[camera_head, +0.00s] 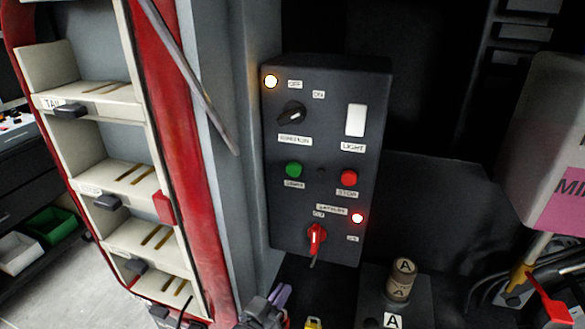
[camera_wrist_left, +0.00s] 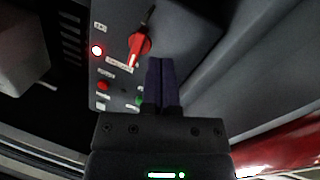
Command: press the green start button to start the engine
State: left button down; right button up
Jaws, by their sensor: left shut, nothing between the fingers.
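The green start button (camera_head: 294,170) is on the dark control panel (camera_head: 330,85), left of the red stop button (camera_head: 348,177). In the left wrist view the panel appears upside down, and the green button (camera_wrist_left: 139,101) is partly hidden beside my fingers. My left gripper (camera_head: 284,292) is at the bottom of the head view, below the panel and apart from the green button. Its purple fingers (camera_wrist_left: 160,62) are shut together and empty. The black ignition knob (camera_head: 291,113) is above the green button. My right gripper is not in view.
A red battery switch (camera_head: 316,238) sticks out low on the panel, near a lit red lamp (camera_head: 357,218). A lit pale lamp (camera_head: 271,81) and a white light switch (camera_head: 355,120) are higher. A grey post (camera_head: 235,150) and cream shelves (camera_head: 85,95) stand left.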

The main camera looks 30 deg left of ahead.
pick_arm(q)
notch_tip(320, 180, up, 9)
jog(key=t, duration=0.3)
jog(key=t+h, duration=0.1)
jog(key=t, duration=0.3)
send_near(294, 170)
jog(key=s+d+r, duration=0.3)
jog(key=s+r, duration=0.1)
jog(key=r, duration=0.1)
jog(key=shift+s+n+p, duration=0.1)
jog(key=shift+n+p, duration=0.2)
jog(key=shift+w+a+b, duration=0.35)
jog(key=shift+w+b, duration=0.25)
jog(key=shift+w, duration=0.85)
jog(key=shift+w+a+b, duration=0.35)
jog(key=shift+w+b, duration=0.2)
jog(key=shift+w, duration=0.85)
jog(key=shift+w+a+b, duration=0.4)
jog(key=shift+w+b, duration=0.2)
jog(key=shift+w, duration=0.85)
